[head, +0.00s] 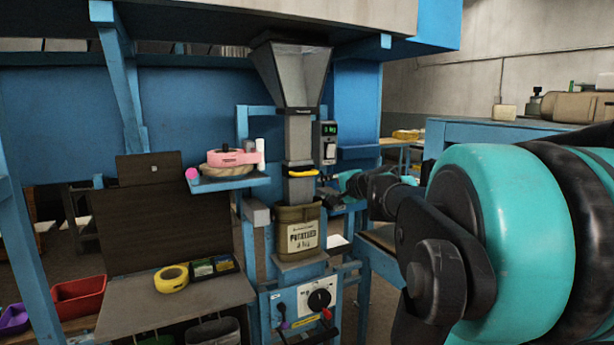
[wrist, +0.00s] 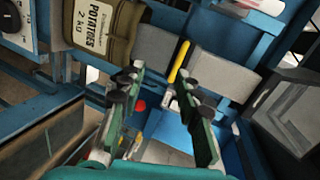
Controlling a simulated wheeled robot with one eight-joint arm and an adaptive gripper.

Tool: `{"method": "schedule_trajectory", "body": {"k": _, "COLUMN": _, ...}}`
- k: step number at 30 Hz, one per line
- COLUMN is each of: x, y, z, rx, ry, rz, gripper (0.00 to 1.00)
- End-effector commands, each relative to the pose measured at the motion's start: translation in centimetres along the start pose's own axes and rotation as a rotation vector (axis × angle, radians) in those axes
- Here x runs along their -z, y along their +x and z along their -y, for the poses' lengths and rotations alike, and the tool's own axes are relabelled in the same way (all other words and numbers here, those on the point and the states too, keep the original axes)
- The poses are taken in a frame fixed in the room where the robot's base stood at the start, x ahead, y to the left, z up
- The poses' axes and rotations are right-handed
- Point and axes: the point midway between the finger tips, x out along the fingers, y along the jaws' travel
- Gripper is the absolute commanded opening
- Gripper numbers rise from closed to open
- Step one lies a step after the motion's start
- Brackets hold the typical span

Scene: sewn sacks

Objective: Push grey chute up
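The grey chute (head: 299,190) hangs under the hopper, with a yellow handle (head: 302,173) across its front. Its lower end is at the mouth of the olive potato sack (head: 297,232). In the wrist view the chute (wrist: 150,48) lies sideways, with the sack (wrist: 100,22) on its left and the yellow handle (wrist: 179,62) near the middle. My gripper (wrist: 158,88) is open, its green-sided fingers apart and empty. The handle appears just beyond the fingertips, nearer the right one; I cannot tell whether they touch. In the head view my gripper (head: 331,196) is small, right of the chute.
The grey hopper (head: 292,75) is above the chute. A small display (head: 329,130) is on the frame to the right. A control panel with a black knob (head: 319,299) is below the sack.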

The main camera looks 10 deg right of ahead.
Motion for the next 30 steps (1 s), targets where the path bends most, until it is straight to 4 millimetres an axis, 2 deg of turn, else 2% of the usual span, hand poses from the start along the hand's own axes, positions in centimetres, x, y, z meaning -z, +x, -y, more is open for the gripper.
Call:
{"method": "schedule_trajectory", "body": {"k": 1, "x": 1.2, "y": -0.2, "z": 1.5, "rx": 0.027, "ry": 0.042, "rz": -0.021, "gripper": 0.33}}
{"method": "schedule_trajectory", "body": {"k": 4, "x": 2.4, "y": -0.3, "z": 3.2, "rx": 0.063, "ry": 0.098, "rz": -0.044, "gripper": 0.33}}
{"method": "schedule_trajectory", "body": {"k": 11, "x": 2.9, "y": 1.3, "z": 3.8, "rx": 0.074, "ry": 0.113, "rz": -0.048, "gripper": 0.33}}
{"method": "schedule_trajectory", "body": {"k": 30, "x": 3.3, "y": 12.3, "z": 4.5, "rx": 0.073, "ry": 0.111, "rz": -0.047, "gripper": 0.33}}
